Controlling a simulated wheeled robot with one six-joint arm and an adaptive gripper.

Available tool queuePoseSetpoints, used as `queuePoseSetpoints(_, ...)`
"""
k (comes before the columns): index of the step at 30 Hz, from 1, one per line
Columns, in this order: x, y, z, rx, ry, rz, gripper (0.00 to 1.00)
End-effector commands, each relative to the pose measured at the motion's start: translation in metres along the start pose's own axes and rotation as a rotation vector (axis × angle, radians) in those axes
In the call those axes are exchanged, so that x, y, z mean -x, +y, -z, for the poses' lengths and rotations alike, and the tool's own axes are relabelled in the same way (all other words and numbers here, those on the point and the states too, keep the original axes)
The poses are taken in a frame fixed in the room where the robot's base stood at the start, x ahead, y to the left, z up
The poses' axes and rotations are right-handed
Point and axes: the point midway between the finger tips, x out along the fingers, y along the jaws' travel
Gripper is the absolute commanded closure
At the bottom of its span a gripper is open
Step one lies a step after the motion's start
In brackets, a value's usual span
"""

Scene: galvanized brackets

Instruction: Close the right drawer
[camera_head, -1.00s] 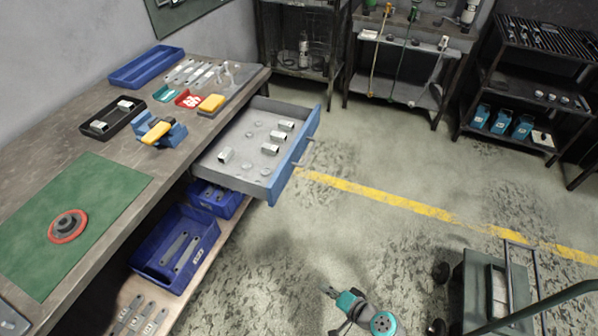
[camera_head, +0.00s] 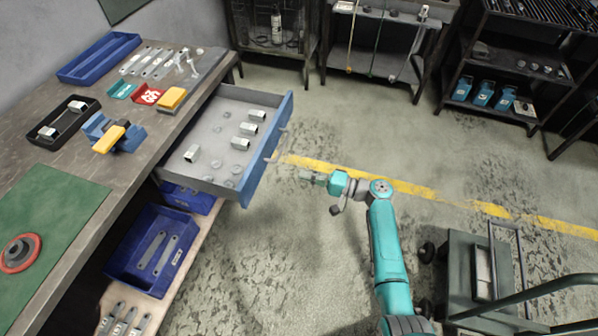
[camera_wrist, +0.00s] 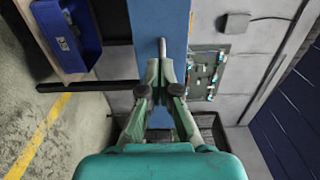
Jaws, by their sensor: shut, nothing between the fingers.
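The drawer (camera_head: 210,181) under the workbench is pulled out. Its blue front (camera_head: 266,150) faces right and carries a metal handle (camera_head: 275,146). Several galvanized brackets and round discs lie inside. My gripper (camera_head: 304,177) is shut and empty, to the right of the drawer front and a little apart from it in the head view. In the wrist view the closed fingertips (camera_wrist: 160,64) point at the blue front (camera_wrist: 160,22), close below the handle (camera_wrist: 162,47). Whether they touch it cannot be told.
The workbench (camera_head: 40,118) holds trays, a blue vise-like fixture and a green mat (camera_head: 60,215). A blue bin (camera_head: 150,250) sits on the lower shelf. A cart (camera_head: 470,275) stands at the lower right. The floor right of the drawer is clear.

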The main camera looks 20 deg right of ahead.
Motion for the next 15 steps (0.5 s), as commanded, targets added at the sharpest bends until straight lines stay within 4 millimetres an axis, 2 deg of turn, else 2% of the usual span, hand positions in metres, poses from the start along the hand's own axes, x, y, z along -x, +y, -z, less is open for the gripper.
queuePoseSetpoints(9, -0.061, 0.0, -0.001, 0.0, -0.004, -0.002, 1.0)
queuePoseSetpoints(15, -0.094, 0.0, -0.001, 0.001, -0.002, -0.001, 1.0)
